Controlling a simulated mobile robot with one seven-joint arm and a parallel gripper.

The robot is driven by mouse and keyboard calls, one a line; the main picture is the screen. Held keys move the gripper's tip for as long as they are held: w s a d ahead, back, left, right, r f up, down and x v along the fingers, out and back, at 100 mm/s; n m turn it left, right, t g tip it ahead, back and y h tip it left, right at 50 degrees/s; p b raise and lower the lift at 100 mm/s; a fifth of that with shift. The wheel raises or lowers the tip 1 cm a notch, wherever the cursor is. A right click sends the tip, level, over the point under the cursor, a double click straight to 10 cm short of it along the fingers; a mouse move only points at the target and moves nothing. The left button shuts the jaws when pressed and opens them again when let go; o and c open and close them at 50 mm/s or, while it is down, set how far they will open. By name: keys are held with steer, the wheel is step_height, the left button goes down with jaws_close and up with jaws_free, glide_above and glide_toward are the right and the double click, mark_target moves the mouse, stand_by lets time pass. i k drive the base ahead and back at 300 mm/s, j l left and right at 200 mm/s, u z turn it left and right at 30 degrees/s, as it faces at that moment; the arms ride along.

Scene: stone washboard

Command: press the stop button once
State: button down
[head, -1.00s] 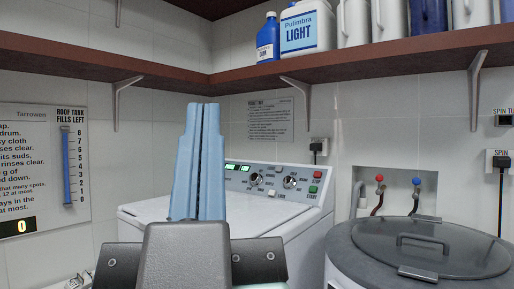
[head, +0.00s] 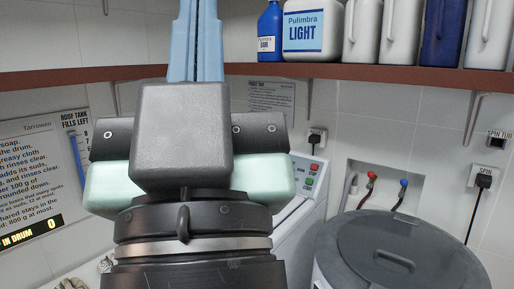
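The red stop button (head: 315,166) is on the right end of the panel of the white washing machine (head: 299,222). A green button (head: 309,181) sits just below it. My gripper (head: 196,5) stands upright in front of the machine, to the left of the buttons and apart from them. Its long blue fingers point up and leave the top of the picture. The fingers look side by side and close together, with nothing seen between them. My gripper and wrist hide most of the panel, including its dials and displays.
A brown shelf (head: 350,73) with a blue bottle (head: 271,32), a white Pulimbra jug (head: 313,28) and several canisters runs above. A round spin tub with a grey lid (head: 396,258) stands at right. A wall sign (head: 40,185) is at left.

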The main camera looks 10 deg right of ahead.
mark_target(314, 167)
steer(key=i+z, duration=0.2)
steer(key=i, duration=0.3)
steer(key=i+z, duration=0.2)
steer(key=i, duration=0.25)
steer(key=i+j+z, duration=0.15)
steer(key=i, duration=0.35)
steer(key=i+j+z, duration=0.2)
steer(key=i, duration=0.25)
steer(key=i+l, duration=0.25)
steer(key=i, duration=0.2)
